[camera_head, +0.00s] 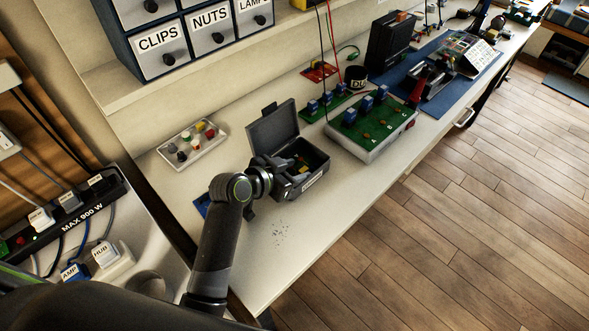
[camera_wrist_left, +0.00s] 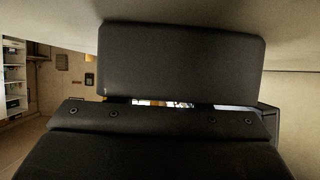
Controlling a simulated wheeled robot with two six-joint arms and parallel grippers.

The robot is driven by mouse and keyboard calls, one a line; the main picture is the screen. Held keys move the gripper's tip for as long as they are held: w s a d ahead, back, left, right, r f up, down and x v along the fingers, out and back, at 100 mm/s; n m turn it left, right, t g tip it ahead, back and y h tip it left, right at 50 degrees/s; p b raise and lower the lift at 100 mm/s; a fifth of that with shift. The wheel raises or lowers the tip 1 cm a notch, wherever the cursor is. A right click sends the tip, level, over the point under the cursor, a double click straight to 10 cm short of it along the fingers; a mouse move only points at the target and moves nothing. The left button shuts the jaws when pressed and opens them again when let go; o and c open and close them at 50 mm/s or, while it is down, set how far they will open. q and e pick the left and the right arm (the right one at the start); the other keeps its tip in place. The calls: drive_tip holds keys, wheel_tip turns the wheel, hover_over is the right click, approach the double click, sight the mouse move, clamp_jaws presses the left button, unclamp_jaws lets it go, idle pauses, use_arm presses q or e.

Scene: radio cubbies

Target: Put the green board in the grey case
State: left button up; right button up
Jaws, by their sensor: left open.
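The grey case (camera_head: 319,158) stands open on the bench, its lid (camera_head: 273,129) raised at the back. Something small and yellowish shows inside, too small to make out. My left gripper (camera_head: 273,185) is open at the near left side of the case and hides part of it. I cannot tell whether it touches the case. A green board (camera_head: 357,135) marked with letters and carrying blue parts lies on a pale box right of the case. A smaller green board (camera_head: 318,109) with blue parts lies behind it. Dark surfaces fill the left wrist view. My right gripper is out of view.
A white tray (camera_head: 173,158) of coloured knobs lies left of the case. Drawers labelled clips and nuts (camera_head: 164,58) hang above. A blue mat (camera_head: 437,100) with equipment lies farther right. The bench front is clear.

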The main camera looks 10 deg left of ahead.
use_arm(q)
drive_tip(key=p+v, duration=0.6)
drive_tip(key=v, duration=0.5)
drive_tip(key=shift+r, duration=0.1)
drive_tip(key=shift+s+a+r+p, duration=0.15)
drive_tip(key=shift+s+a+p, duration=0.1)
drive_tip(key=shift+s+p, duration=0.1)
